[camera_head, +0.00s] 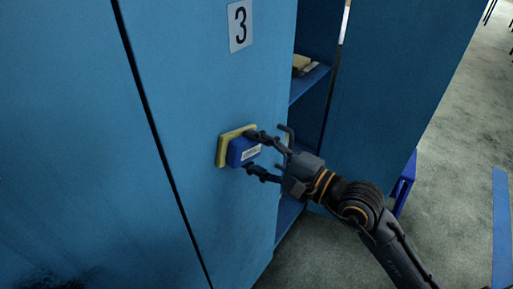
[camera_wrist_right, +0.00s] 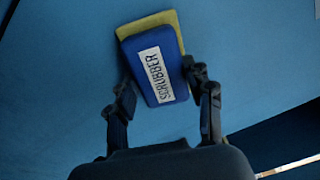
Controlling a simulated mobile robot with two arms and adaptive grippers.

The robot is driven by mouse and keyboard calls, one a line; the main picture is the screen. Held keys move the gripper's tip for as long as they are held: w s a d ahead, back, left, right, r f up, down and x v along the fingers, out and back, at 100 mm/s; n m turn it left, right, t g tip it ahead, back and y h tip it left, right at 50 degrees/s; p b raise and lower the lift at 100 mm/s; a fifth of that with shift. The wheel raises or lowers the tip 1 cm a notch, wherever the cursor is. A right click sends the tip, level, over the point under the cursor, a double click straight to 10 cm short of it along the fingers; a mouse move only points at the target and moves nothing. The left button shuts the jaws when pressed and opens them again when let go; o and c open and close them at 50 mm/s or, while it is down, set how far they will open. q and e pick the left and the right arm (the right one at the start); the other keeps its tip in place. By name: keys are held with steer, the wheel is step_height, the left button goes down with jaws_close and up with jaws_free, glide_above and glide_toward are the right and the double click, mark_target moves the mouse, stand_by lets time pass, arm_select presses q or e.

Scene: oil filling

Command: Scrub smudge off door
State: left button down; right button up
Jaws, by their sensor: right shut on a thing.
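My right gripper (camera_head: 257,155) is shut on the scrubber. In the right wrist view the scrubber (camera_wrist_right: 153,68) shows its white "SCRUBBER" label between the fingers of the right gripper (camera_wrist_right: 158,88). I cannot tell whether the pad touches the door. A dark smudge (camera_head: 62,279) shows at the lower left of the head view. My left gripper is not in view.
An open cabinet with a shelf (camera_head: 309,83) holding small items is right of the door. A blue panel (camera_head: 395,80) stands further right. Grey floor (camera_head: 455,160) lies open at the right.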

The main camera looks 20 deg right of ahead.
steer(key=shift+s+d+f, duration=0.1)
steer(key=shift+d, duration=0.05)
steer(key=b+v, duration=0.1)
steer(key=v, duration=0.2)
steer(key=shift+s+d, duration=0.2)
steer(key=shift+v, duration=1.05)
steer(key=p+v, duration=0.2)
steer(key=v, duration=0.1)
